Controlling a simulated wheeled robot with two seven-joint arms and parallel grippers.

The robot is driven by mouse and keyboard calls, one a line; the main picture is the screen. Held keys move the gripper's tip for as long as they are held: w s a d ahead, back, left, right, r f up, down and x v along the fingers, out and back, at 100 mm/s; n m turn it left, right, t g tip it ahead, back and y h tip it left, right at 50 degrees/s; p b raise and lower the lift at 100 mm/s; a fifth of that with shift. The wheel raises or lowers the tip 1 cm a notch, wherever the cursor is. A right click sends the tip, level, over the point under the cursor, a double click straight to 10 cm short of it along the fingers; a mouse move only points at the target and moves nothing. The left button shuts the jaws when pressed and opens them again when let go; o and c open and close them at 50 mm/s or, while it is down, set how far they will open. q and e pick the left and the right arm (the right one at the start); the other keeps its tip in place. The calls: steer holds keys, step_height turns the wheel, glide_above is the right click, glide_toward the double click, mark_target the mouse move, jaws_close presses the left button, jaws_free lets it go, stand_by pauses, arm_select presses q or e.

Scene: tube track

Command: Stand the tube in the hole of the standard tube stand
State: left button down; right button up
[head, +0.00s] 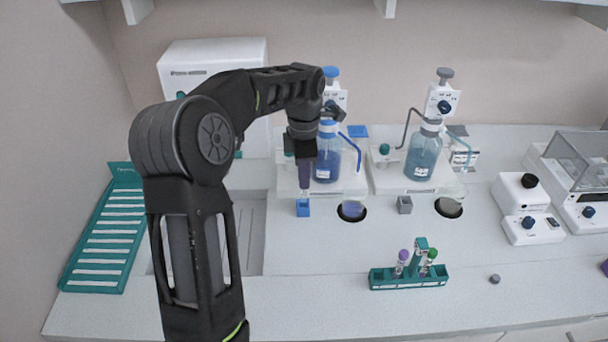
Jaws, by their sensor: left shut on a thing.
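My left gripper (304,172) points straight down at the middle of the counter, in front of the blue bottle. It is shut on the tube, which is mostly hidden by the fingers. Just below it stands a small blue tube stand (303,209). I cannot tell whether the tube's lower end is above the stand or inside its hole. A similar grey stand (405,204) is to the right, with nothing in it that I can see. My right gripper is not in view.
A green rack (408,284) with a purple-capped tube (402,262) and a green-capped tube (429,262) stands at the front. Two bottle dispensers (327,160) (423,155) stand behind. A teal slotted tray (106,239) lies left. A small grey cap (494,279) lies front right. The front counter is mostly clear.

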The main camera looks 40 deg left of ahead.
mark_target(304, 201)
arm_select(q)
steer(key=shift+f+b, duration=0.3)
steer(key=shift+f, duration=0.2)
stand_by(0.6)
steer(key=shift+f, duration=0.45)
steer(key=shift+b, duration=0.3)
steer(key=shift+f, duration=0.5)
steer(key=shift+f+b, duration=0.35)
steer(key=shift+b, duration=0.15)
stand_by(0.3)
steer(key=shift+f, duration=0.3)
steer(key=c, duration=1.3)
jaws_free()
steer(key=shift+c, duration=0.2)
